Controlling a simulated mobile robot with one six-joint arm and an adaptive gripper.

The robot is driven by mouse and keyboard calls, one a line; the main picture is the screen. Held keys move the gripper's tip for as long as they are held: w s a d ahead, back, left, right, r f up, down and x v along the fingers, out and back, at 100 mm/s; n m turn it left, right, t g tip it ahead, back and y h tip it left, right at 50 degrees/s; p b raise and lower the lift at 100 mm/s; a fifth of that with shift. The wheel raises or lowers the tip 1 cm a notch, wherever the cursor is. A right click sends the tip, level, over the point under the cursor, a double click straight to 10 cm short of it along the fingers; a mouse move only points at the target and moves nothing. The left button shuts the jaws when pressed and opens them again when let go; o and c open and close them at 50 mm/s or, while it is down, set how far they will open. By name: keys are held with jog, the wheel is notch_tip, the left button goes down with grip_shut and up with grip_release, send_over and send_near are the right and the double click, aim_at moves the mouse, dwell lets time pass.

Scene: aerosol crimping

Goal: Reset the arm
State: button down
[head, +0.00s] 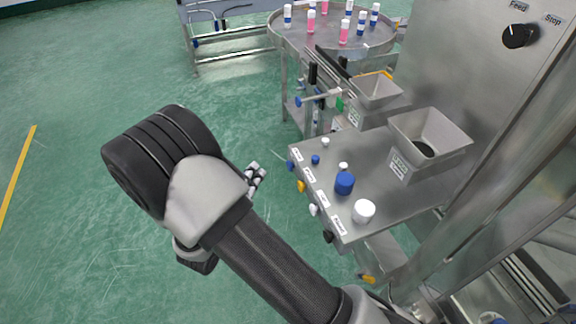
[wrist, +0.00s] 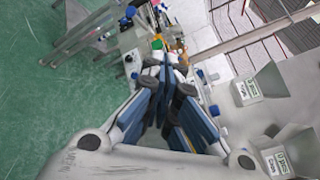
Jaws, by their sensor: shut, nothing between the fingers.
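My arm rises from the bottom of the head view and bends over the green floor, left of the steel machine. My gripper (head: 257,175) shows only in part behind the arm, apart from the machine's shelf. In the wrist view my gripper (wrist: 166,65) fills the middle. Its fingers come together at the tips and hold nothing.
The steel shelf (head: 315,195) carries blue and white caps, with small knobs on its front edge. Two metal hoppers (head: 378,90) (head: 437,130) stand behind. A round table (head: 320,38) holds several bottles. A black Feed/Stop knob (head: 517,36) is on the panel. The floor at left is clear.

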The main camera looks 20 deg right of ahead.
dwell(0.4)
jog(key=s+d+r+m+g+b, duration=0.1)
jog(key=s+d+r+m+g, duration=0.2)
jog(key=s+d+m+g, duration=0.1)
jog(key=s+d+r+m+g+b, duration=0.1)
jog(key=s+d+r+m+g, duration=0.2)
jog(key=s+m, duration=0.4)
jog(key=s+d+r+m+g+b, duration=0.1)
jog(key=s+d+r+m+g, duration=0.2)
jog(key=m, duration=0.5)
jog(key=shift+s+d+m+g+y, duration=0.15)
jog(key=shift+s+d+g, duration=0.25)
jog(key=shift+s+d, duration=0.3)
jog(key=shift+s+d+m+g+y, duration=0.15)
jog(key=shift+s+d+g, duration=0.3)
jog(key=shift+d, duration=0.3)
jog(key=s+a+m+y+b, duration=0.2)
jog(key=s+m+y, duration=0.3)
jog(key=s+m, duration=0.3)
jog(key=s+a+r+m+t+y+b, duration=0.1)
jog(key=s+a+r+m+t+y, duration=0.1)
jog(key=a+m+y, duration=0.4)
jog(key=s+a+m+t, duration=0.1)
jog(key=a+m+t, duration=0.1)
jog(key=m, duration=0.1)
jog(key=shift+s+a+b, duration=0.2)
jog(key=shift+a+b, duration=0.1)
jog(key=shift+b, duration=0.1)
jog(key=shift+d+m, duration=0.1)
jog(key=shift+m, duration=0.2)
